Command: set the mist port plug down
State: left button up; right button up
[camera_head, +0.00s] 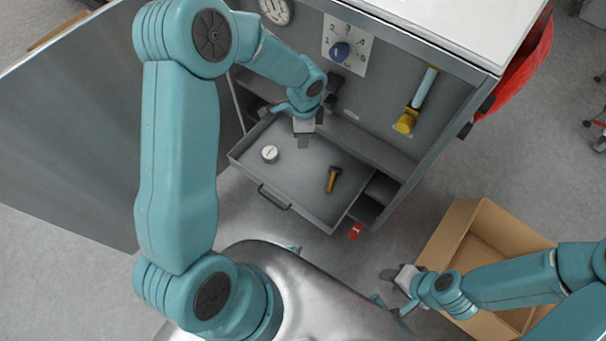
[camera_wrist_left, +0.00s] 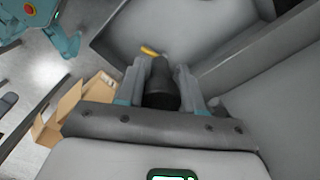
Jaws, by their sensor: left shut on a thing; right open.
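My left gripper (camera_head: 303,138) is over the back of the open drawer of the grey cabinet. In the left wrist view the left gripper (camera_wrist_left: 160,75) is shut on a dark, rounded cylindrical piece, apparently the mist port plug (camera_wrist_left: 161,88). In the head view the gripper mostly hides this piece. I cannot tell from the frames whether it touches the drawer floor. My right gripper (camera_head: 392,276) is open and empty, low in front of the cabinet, left of the cardboard box.
The drawer (camera_head: 300,185) holds a white round cap (camera_head: 270,153) and a yellow-and-black piece (camera_head: 333,179), with bare floor between them. A dial (camera_head: 341,51) and a yellow-ended cylinder (camera_head: 415,103) are on the panel. The door (camera_head: 75,120) stands open left. An open cardboard box (camera_head: 447,235) stands right.

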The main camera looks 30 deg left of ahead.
aim_at(292, 172)
pick_arm(q)
jog(key=a+f+m+b, duration=0.2)
jog(key=f+b, duration=0.3)
jog(key=f, duration=0.4)
jog(key=w+a+f+m+b, duration=0.1)
jog(key=f+m+b, duration=0.4)
jog(key=f, duration=0.4)
jog(key=w+a+f+m+b, duration=0.1)
jog(key=f+m+b, duration=0.3)
jog(key=f, duration=0.5)
jog(key=shift+a+f+b, duration=0.4)
jog(key=shift+a+b, duration=0.1)
jog(key=shift+a, duration=0.3)
jog(key=o, duration=1)
jog(key=shift+r, duration=0.1)
jog(key=shift+r, duration=0.3)
notch_tip(292, 172, up, 12)
jog(key=p, duration=0.3)
jog(key=shift+f+p, duration=0.2)
jog(key=shift+p, duration=0.2)
